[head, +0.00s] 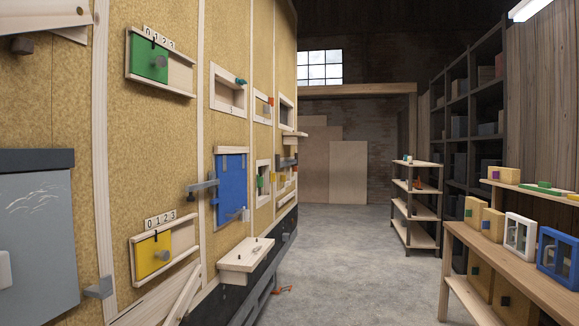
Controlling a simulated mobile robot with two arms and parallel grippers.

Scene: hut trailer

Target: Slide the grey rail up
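A dark grey bar (36,160) runs level along the top of a grey panel (40,235) at the left edge, on the tan wall. It is the likeliest grey rail, but I cannot tell for sure. The panel has pale scribbles and a light grey handle (4,270), cut off by the picture edge. A small grey block (99,288) sticks out at its lower right. A grey bar-shaped latch (203,187) sits by a blue door (231,190) farther along. Neither of my grippers shows.
Wooden frames with a green slider (146,58) and a yellow slider (152,255) are on the wall. A small wooden shelf (246,256) juts out below the blue door. A bench (520,265) with boxes stands at right. The grey floor (350,270) between is open.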

